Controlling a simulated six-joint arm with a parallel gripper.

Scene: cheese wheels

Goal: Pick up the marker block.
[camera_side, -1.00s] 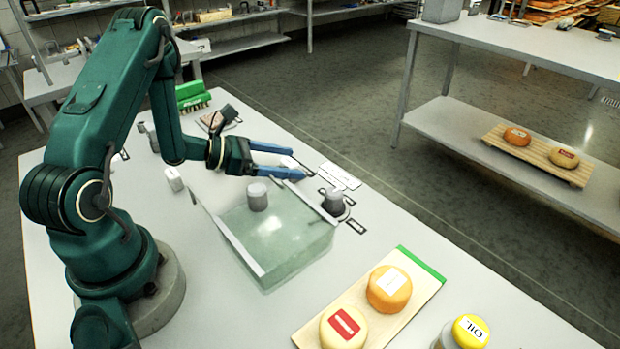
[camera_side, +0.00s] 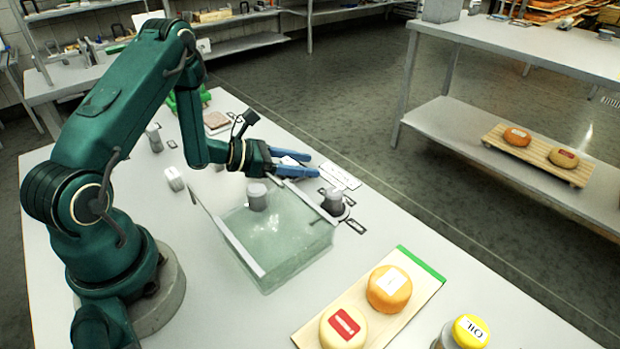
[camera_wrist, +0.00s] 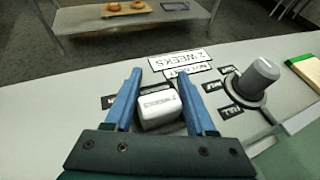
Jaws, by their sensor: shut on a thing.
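The marker block (camera_wrist: 160,108) is a small white block with dark print on its face. In the wrist view it sits between the two blue fingers of my gripper (camera_wrist: 160,73), which is shut on it. In the side view my gripper (camera_side: 314,164) is low over the far side of the table, behind the glass-like box. There the block is mostly hidden by the fingers, and I cannot tell if it still touches the table.
Printed cards (camera_wrist: 182,60) lie just beyond the fingers. A grey knob (camera_side: 333,201) with small labels stands to the right. A board with cheese wheels (camera_side: 390,289) lies nearer the camera.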

